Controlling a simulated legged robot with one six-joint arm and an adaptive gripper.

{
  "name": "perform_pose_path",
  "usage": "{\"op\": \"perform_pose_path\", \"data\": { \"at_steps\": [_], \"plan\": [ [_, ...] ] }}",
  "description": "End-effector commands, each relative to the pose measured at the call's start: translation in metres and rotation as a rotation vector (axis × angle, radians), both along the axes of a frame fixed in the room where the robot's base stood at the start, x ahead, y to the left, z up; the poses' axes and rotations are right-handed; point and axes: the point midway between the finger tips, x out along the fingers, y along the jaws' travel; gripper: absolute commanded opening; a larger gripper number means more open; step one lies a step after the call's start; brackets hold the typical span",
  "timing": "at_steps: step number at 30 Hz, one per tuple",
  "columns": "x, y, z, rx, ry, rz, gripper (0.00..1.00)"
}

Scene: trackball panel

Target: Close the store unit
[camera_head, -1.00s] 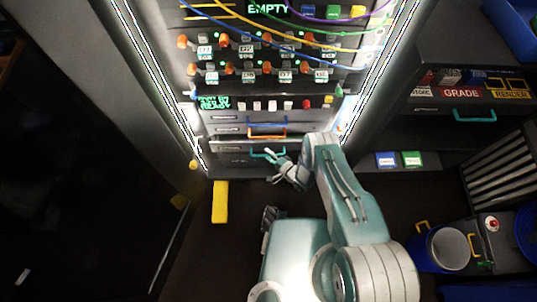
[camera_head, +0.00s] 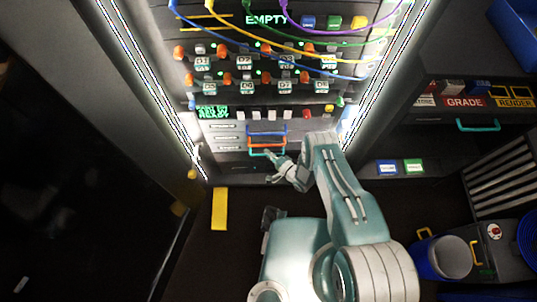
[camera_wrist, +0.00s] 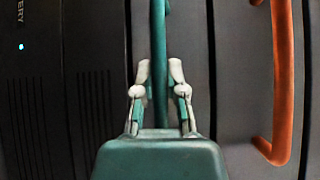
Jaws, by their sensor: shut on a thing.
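A lit rack stands ahead of me, with a stack of grey drawers low in it. Their handles are blue (camera_head: 267,130), orange (camera_head: 267,144) and teal (camera_head: 255,152) from top to bottom. My gripper (camera_head: 270,159) is at the lowest, teal handle. In the wrist view, my gripper (camera_wrist: 160,78) has its fingers on both sides of the teal handle (camera_wrist: 158,28) and is shut on it. The orange handle (camera_wrist: 283,75) is apart, to the right there. The drawer fronts look nearly level with each other. I cannot read a "store" label on these drawers.
Coloured cables cross the rack above. A yellow strip (camera_head: 219,208) lies on the floor at left. At right are a shelf with a "GRADE" label (camera_head: 465,102), a blue bin (camera_head: 441,255) and a slatted grey unit (camera_head: 502,176). A dark panel fills the left.

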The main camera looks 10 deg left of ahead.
Motion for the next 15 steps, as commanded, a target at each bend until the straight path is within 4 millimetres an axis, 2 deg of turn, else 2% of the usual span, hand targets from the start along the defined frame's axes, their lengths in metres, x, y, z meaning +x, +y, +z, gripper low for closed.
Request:
{"op": "perform_pose_path", "data": {
  "at_steps": [9, 10, 11, 12, 15],
  "plan": [
    [-0.0027, -0.0007, -0.0030, -0.006, 0.007, 0.001, 0.00],
    [-0.0029, -0.0008, -0.0030, -0.006, 0.007, 0.001, 0.20],
    [-0.0028, -0.0008, -0.0030, -0.006, 0.007, 0.001, 0.33],
    [-0.0027, -0.0008, -0.0028, -0.006, 0.007, 0.001, 0.51],
    [-0.0024, -0.0006, -0.0022, -0.004, 0.006, 0.001, 0.51]
  ]
}}
